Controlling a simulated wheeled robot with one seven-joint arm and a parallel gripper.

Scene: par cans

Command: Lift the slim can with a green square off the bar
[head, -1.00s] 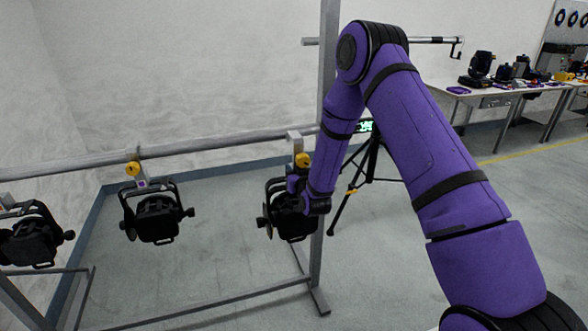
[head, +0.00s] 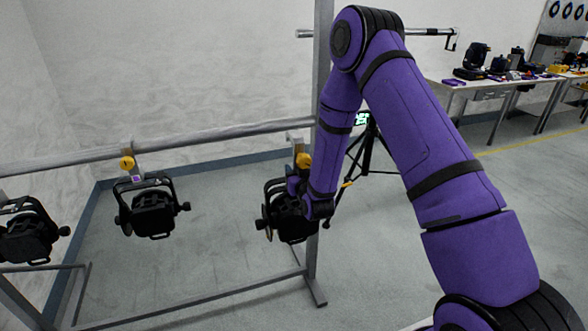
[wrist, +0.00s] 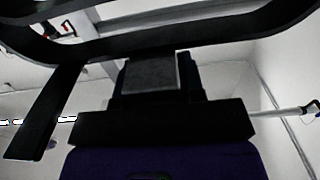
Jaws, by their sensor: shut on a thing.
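My gripper (head: 304,207) is shut on a black par can (head: 284,218) at the right end of the bar (head: 215,136), beside the upright post. The can hangs upright below a pale hook clamp with a yellow knob (head: 303,160). The hook's top shows slightly below the bar's line in the head view; I cannot tell whether it still touches the bar. No green square shows on this can; my gripper and forearm cover part of it. In the wrist view a black bracket (wrist: 160,125) and a dark curved yoke (wrist: 190,40) fill the near view; the fingertips are hard to make out.
A second par can (head: 151,211) with a purple square hangs mid-bar, and another (head: 28,238) hangs at the left. The stand's metal post (head: 322,90) is close right of the held can. A black tripod (head: 366,150) stands behind. Floor in front is open.

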